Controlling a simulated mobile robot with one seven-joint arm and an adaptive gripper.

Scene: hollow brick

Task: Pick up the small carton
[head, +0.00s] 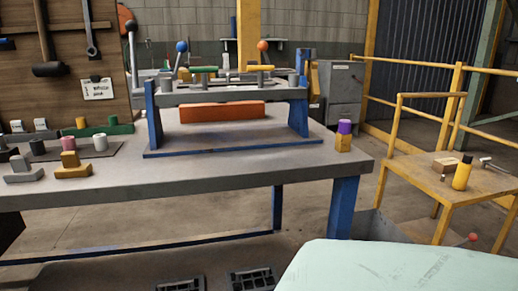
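A small brown box (445,164), which looks like the small carton, lies on the yellow table (452,183) at the right of the head view. It is beside a yellow bottle with a black cap (462,174), whose top stands just to its right. The box is small in the picture and its details are hard to make out. My gripper is not in view.
A grey workbench (230,173) with blue legs fills the middle and left. It bears a blue-framed rack (225,95), an orange block (222,111), a yellow-and-purple cylinder (344,136) and several small blocks. Yellow railings (415,77) stand behind the yellow table.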

